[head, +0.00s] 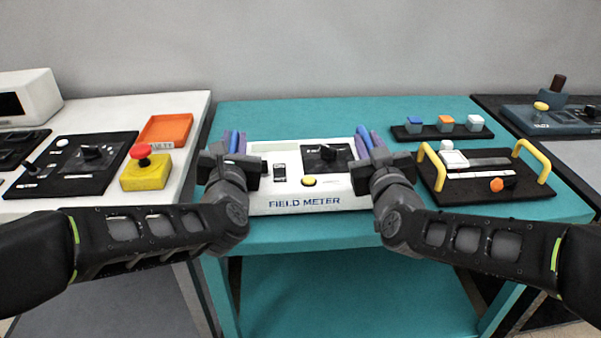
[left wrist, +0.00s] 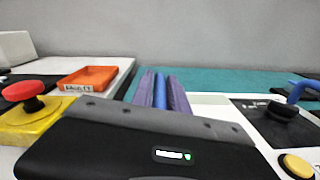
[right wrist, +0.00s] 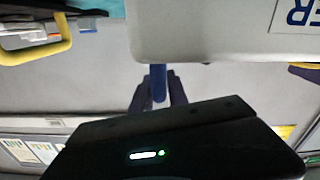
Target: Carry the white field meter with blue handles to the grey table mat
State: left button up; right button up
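The white field meter (head: 310,195) with blue handles is at the teal table's front middle, its label facing me. I cannot tell whether it touches the tabletop. My left gripper (head: 235,143) has its purple fingers closed around the left blue handle, which shows between them in the left wrist view (left wrist: 160,92). My right gripper (head: 371,142) has its fingers around the right blue handle, also seen in the right wrist view (right wrist: 158,85). A grey surface (head: 585,155) on the dark table at the right may be the mat; it is cut off by the picture edge.
The teal table (head: 290,112) also holds a black tray with yellow handles (head: 485,185) and a strip of small blocks (head: 442,131) to the right. The white table at left holds a yellow box with red button (head: 146,172) and an orange tray (head: 166,130).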

pick_arm(q)
grip_shut()
pick_arm(e)
grip_shut()
pick_arm(q)
jog(key=shift+a, duration=0.1)
pick_arm(e)
jog(key=shift+d, duration=0.1)
dwell(0.4)
pick_arm(q)
jog(key=shift+r, duration=0.3)
pick_arm(e)
jog(key=shift+w+r, duration=0.1)
jog(key=shift+r, duration=0.2)
